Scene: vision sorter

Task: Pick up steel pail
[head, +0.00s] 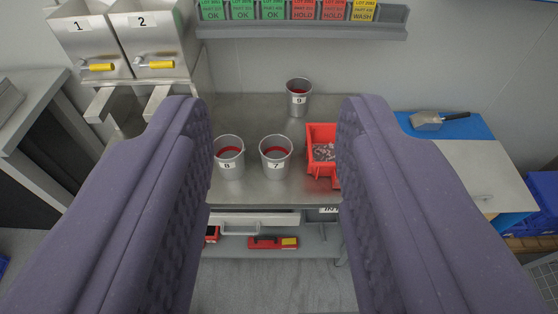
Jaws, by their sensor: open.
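Three steel pails stand upright on a steel bench (245,190) in the head view. The pail labelled 8 (230,171) is front left, the pail labelled 7 (276,168) is beside it to the right, and the pail labelled 9 (299,108) stands farther back. Pails 8 and 7 show a red inside. My gripper (272,118) is open, with its two purple padded fingers wide apart in the foreground. The three pails show between the fingers, beyond them and apart from them. The gap is empty.
A red bin (322,133) of grey pieces stands right of pail 7, partly hidden by my right finger. Hoppers 1 (88,42) and 2 (150,42) are at the back left. A scoop (427,121) lies on a blue mat (470,127) at right. A tag rack (290,26) hangs behind.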

